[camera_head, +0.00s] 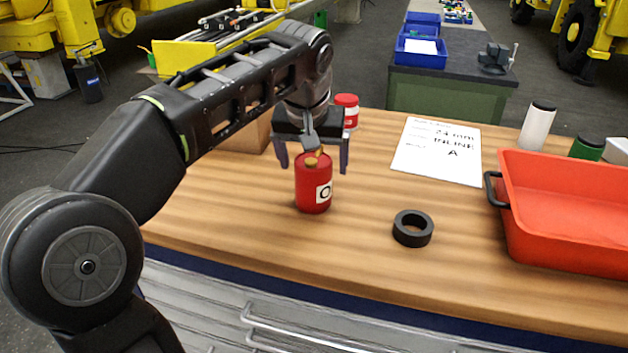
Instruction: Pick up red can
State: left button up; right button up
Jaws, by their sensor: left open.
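A red can (312,190) with a white label and brownish pieces at its top stands upright on the wooden workbench. My left gripper (314,164) is over the can, pointing down. Its two dark fingers are spread, one to each side of the can's upper part, with a gap showing on both sides. It looks empty. Another red can (346,108) with a white band stands farther back, partly hidden behind the gripper. My right gripper is not in view.
A black ring (413,229) lies right of the near can. A paper sheet (438,151) lies behind it. A red tray (565,255) with a black handle fills the bench's right side. A white bottle (537,126) stands behind the tray. A cardboard box (256,136) is behind the gripper.

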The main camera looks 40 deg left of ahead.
pick_arm(q)
jog(key=x, duration=0.5)
jog(key=shift+f, duration=0.1)
dwell(0.3)
jog(key=shift+c, duration=0.3)
jog(key=c, duration=1.7)
